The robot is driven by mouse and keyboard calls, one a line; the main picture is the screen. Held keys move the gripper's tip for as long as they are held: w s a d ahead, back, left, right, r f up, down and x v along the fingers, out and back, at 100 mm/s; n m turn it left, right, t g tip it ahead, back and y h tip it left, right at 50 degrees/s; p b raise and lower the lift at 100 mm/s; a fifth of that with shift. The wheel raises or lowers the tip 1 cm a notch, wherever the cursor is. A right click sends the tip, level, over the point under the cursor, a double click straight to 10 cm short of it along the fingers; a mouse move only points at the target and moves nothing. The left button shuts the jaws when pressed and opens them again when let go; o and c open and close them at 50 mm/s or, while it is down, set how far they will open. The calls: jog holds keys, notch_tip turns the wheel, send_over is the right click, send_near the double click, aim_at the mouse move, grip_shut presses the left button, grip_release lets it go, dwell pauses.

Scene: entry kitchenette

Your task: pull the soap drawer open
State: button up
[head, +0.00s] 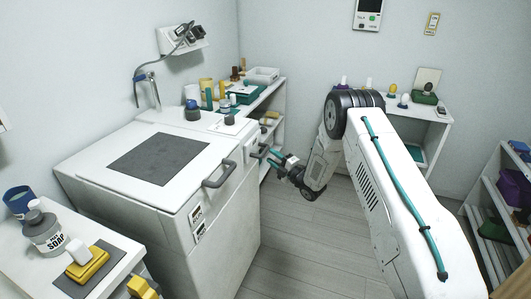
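A white appliance cabinet (130,195) with a grey square pad on top stands at the left in the head view. Its front has a dark bar handle (220,176) and, farther back, a smaller dark handle (259,152). No label marks either one clearly as the soap drawer; the fronts behind both handles look closed. My gripper (273,158) is beside the farther handle, just to its right. Its fingertips are small and dark here, and I cannot tell whether they touch the handle or how far apart they are.
A soap bottle (43,232) and a yellow sponge (88,262) are on the near-left counter. Shelves with small items stand behind the cabinet, at the back right (440,115) and at the right edge. The grey floor (300,240) in front of the cabinet is clear.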

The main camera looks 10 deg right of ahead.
aim_at(265, 150)
jog(key=x, duration=0.5)
